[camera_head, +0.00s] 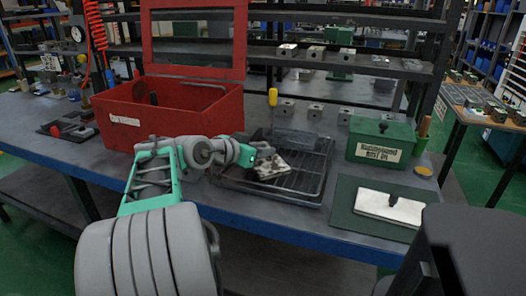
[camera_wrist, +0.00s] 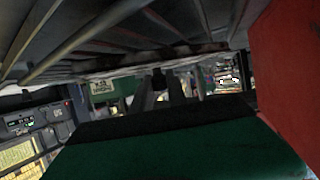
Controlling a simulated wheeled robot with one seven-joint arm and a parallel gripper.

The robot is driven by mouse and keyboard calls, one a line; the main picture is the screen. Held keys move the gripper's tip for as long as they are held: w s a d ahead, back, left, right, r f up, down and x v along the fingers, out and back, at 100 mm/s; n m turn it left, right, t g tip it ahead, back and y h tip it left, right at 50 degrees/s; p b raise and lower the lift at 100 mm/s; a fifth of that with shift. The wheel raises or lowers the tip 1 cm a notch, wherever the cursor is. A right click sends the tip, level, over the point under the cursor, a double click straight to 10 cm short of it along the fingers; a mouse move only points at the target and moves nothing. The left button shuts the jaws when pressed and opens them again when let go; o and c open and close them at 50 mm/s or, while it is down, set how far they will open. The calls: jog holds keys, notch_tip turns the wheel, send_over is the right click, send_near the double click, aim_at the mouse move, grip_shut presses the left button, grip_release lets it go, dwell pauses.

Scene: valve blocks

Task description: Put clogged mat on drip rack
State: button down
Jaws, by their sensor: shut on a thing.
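The drip rack (camera_head: 312,178) is a black tray with a wire grid, at the middle of the workbench in the head view. A small whitish mat with dark stains (camera_head: 272,169), which looks like the clogged mat, is over the left part of the grid. My gripper (camera_head: 262,158) reaches in from the left and is shut on the mat's near edge. I cannot tell whether the mat rests fully on the bars. In the wrist view, my fingers (camera_wrist: 162,88) are small and dark, the mat is not clear, and bars of the rack (camera_wrist: 85,38) run across the top.
A red open-lidded box (camera_head: 165,112) stands left of the rack. A green labelled box (camera_head: 381,140) stands to the right. A white pad (camera_head: 389,206) lies on a dark green sheet (camera_head: 349,221) at front right. Several metal blocks (camera_head: 315,111) line the back.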

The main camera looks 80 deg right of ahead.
jog(key=c, duration=1.3)
grip_release()
jog(key=shift+f, duration=0.1)
jog(key=shift+a+r, duration=0.1)
jog(key=shift+r, duration=0.2)
jog(key=p+v, duration=0.2)
jog(key=v, duration=0.9)
jog(key=shift+w+f, duration=0.1)
jog(key=shift+w, duration=0.1)
jog(key=shift+w+a, duration=0.1)
jog(key=shift+a, duration=0.2)
